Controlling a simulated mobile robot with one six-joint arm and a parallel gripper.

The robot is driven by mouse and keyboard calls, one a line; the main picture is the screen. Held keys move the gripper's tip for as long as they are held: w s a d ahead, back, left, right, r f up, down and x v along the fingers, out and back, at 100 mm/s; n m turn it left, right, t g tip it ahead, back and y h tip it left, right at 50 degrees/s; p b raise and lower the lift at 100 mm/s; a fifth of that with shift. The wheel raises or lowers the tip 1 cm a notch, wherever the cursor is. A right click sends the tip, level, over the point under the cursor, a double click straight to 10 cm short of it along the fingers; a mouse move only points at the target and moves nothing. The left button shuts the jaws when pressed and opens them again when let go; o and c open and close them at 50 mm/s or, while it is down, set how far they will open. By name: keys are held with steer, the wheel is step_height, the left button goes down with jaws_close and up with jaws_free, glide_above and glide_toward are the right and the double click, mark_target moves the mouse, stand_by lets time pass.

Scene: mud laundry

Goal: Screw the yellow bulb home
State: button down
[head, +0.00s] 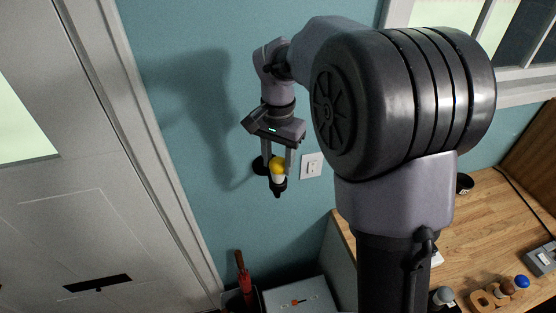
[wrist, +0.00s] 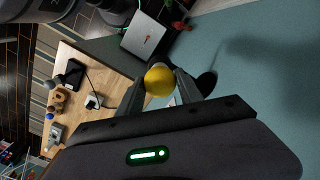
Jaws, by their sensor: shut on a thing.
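The yellow bulb (head: 277,165) has a yellow globe above a white part, and its lower end meets a black socket (head: 277,186) by the teal wall. My gripper (head: 277,170) points down and is shut on the bulb, one finger on each side. In the wrist view the yellow bulb (wrist: 159,81) sits between the two fingertips (wrist: 160,88). The socket is mostly hidden there behind the bulb, so I cannot tell how deep the bulb sits in it.
A white wall switch (head: 312,165) is just right of the socket. A wooden counter (head: 500,215) at the right holds a wooden block with several coloured knobs (head: 496,293). A grey door (head: 90,180) is at the left.

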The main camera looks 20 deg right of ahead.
steer(key=shift+f+m+b, duration=0.1)
steer(key=shift+m+b, duration=0.4)
steer(key=shift+m, duration=1)
steer(key=shift+m+b, duration=0.5)
steer(key=shift+m, duration=1)
